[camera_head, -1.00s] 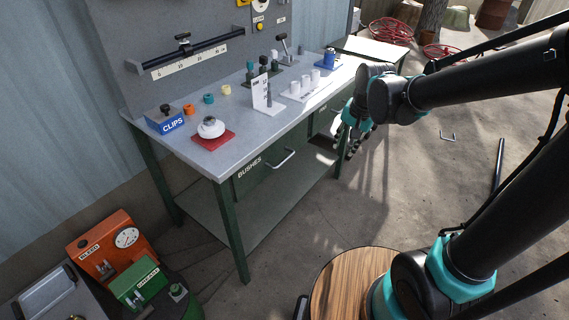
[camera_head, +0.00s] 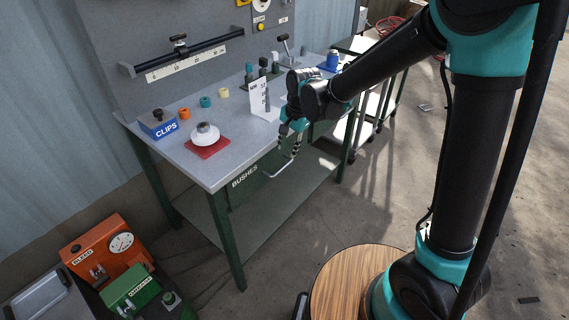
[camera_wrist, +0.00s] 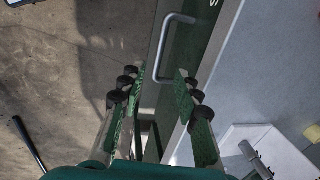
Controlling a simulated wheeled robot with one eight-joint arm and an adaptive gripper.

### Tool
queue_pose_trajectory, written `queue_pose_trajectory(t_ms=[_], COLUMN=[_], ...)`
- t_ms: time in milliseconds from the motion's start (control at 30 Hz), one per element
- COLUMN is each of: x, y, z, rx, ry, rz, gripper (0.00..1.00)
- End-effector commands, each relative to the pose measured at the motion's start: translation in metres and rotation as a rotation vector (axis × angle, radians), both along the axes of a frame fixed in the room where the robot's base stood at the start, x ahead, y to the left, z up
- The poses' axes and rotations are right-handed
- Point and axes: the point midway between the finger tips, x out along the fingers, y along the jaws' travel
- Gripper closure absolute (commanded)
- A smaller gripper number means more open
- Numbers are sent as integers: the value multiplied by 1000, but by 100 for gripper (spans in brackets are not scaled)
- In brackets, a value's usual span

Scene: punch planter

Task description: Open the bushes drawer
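The bushes drawer (camera_head: 243,186) is a dark green front under the left part of the grey workbench, marked BUSHES in white. It looks shut. Its silver bar handle (camera_head: 283,171) sticks out from the front and also shows in the wrist view (camera_wrist: 166,47). My gripper (camera_head: 295,141) is beside the drawer front, near the right end of the handle. In the wrist view my gripper (camera_wrist: 160,84) is open and empty, its fingers spread to either side, with the handle a little beyond the fingertips. I see no contact with the handle.
The workbench top (camera_head: 222,168) lies just above the drawer and carries a blue CLIPS box (camera_head: 158,124), a red pad (camera_head: 207,148) with a white round part, and a white card stand (camera_head: 258,98). A round wooden top (camera_head: 345,285) stands in front. The floor between is clear.

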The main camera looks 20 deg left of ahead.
Motion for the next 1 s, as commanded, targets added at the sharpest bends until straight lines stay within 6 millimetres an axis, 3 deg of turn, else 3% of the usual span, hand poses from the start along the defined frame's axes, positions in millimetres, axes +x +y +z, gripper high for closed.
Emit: queue_pose_trajectory(t_ms=[300,500,1000], x=[4,6,6], y=[10,14,16], z=[-54,-76,-86], rx=[0,0,0], ry=[0,0,0], rz=[1,2,1], gripper=[67,67,70])
